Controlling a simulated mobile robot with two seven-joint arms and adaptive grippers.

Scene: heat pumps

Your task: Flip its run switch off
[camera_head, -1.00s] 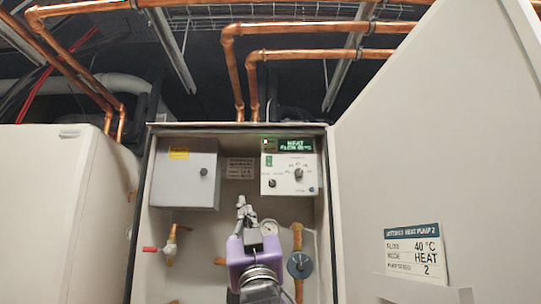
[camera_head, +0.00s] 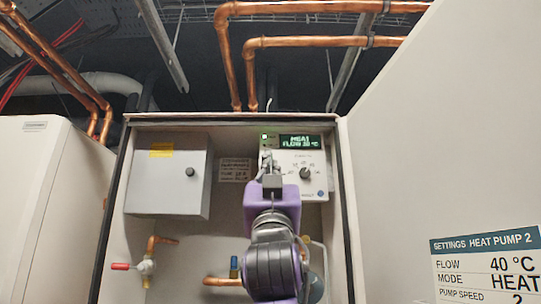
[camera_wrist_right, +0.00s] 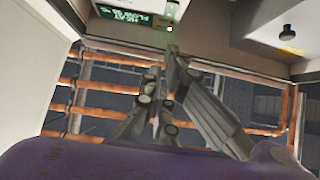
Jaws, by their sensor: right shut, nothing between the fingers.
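The control panel (camera_head: 315,168) is a white box at the upper right inside the open cabinet. Its green display (camera_head: 301,142) reads HEAT and FLOW 30-something, and a green lamp (camera_head: 264,136) is lit. A dark knob (camera_head: 305,173) shows on the panel. My right gripper (camera_head: 267,158) is shut and empty, in front of the panel's left part, and hides what is there; I cannot make out the run switch. In the right wrist view the shut fingers (camera_wrist_right: 170,75) point toward the panel edge near the lit lamp (camera_wrist_right: 170,29). My left gripper is not in view.
A grey box (camera_head: 170,175) with a black knob is left of the panel. A red-handled valve (camera_head: 122,266) and copper pipes are below. The open door (camera_head: 430,130) fills the right side, with a settings card (camera_head: 487,265) reading FLOW 40 °C, MODE HEAT.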

